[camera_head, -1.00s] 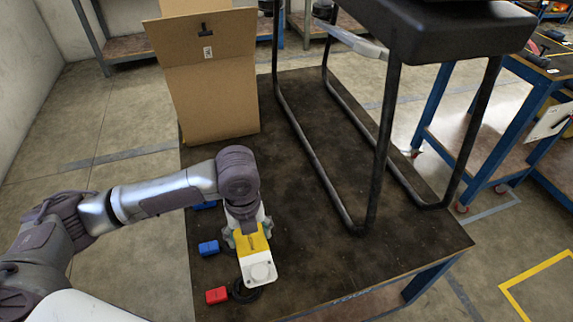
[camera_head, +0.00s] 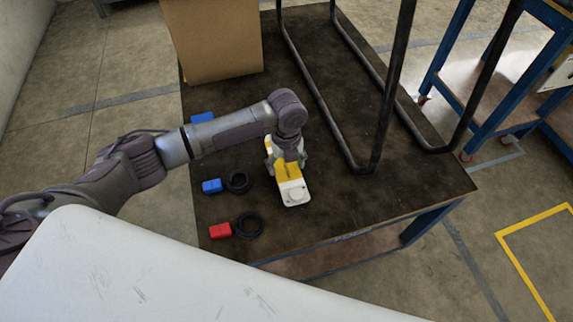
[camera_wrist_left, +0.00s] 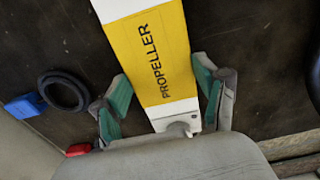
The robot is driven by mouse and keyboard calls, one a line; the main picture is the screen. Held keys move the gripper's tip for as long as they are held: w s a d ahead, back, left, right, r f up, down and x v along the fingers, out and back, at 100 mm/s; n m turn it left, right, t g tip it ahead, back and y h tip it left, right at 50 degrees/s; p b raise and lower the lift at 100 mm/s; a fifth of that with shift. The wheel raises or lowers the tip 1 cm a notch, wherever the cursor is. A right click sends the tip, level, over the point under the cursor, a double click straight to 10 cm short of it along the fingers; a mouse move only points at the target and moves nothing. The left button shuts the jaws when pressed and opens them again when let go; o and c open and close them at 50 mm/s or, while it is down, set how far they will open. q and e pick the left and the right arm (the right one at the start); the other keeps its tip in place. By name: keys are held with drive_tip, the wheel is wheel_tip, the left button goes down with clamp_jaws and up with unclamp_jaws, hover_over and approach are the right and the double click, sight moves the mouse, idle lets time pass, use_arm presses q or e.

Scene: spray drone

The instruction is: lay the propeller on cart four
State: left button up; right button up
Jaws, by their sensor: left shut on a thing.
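The propeller (camera_head: 293,193) is a long white piece with a yellow band reading PROPELLER, over the front part of the dark-topped cart (camera_head: 410,192). My left gripper (camera_head: 286,165) is shut on it from above. In the left wrist view the green-padded fingers of my left gripper (camera_wrist_left: 163,95) are on both sides of the yellow band of the propeller (camera_wrist_left: 152,50). I cannot tell whether the propeller touches the cart top. The cart's number cannot be read now. My right gripper is not in view.
A blue block (camera_head: 212,186) and a red block (camera_head: 220,231) lie at the cart's left edge, beside black rings (camera_head: 247,225). A cardboard box (camera_head: 212,40) stands behind. The black tube frame (camera_head: 345,148) stands right of the gripper. Bare top lies in front of it.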

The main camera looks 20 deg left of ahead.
sight(286, 169)
use_arm(q)
drive_tip(key=shift+f, duration=0.2)
drive_tip(key=shift+f, duration=0.1)
drive_tip(key=o, duration=1.2)
wheel_tip(286, 169, up, 12)
drive_tip(key=p, duration=0.1)
drive_tip(key=shift+s, duration=0.1)
